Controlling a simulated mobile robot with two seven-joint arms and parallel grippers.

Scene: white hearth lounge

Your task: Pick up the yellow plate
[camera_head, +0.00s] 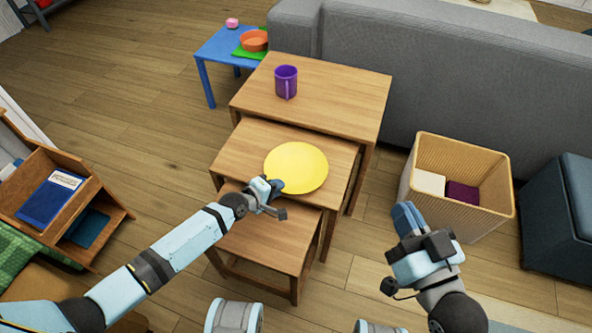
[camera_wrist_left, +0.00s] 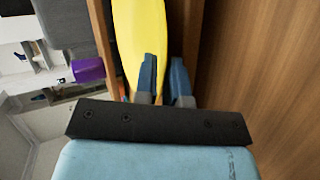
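The yellow plate (camera_head: 296,167) lies on the middle wooden nesting table (camera_head: 235,155), toward its right front. My left gripper (camera_head: 277,186) is at the plate's near left rim. In the left wrist view the plate (camera_wrist_left: 138,35) lies ahead of the fingertips. The two blue fingers of my left gripper (camera_wrist_left: 164,70) stand a little apart, and the left finger overlaps the plate. I cannot tell whether either finger touches the rim. My right gripper (camera_head: 405,215) hangs off to the right, away from the plate; its finger gap is not clear.
A purple mug (camera_head: 286,82) stands on the tallest nesting table (camera_head: 345,95). The lowest table (camera_head: 265,240) is under my left arm. A wicker bin (camera_head: 455,205) stands right, before the grey sofa (camera_head: 400,70). A blue side table (camera_head: 215,50) is behind left.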

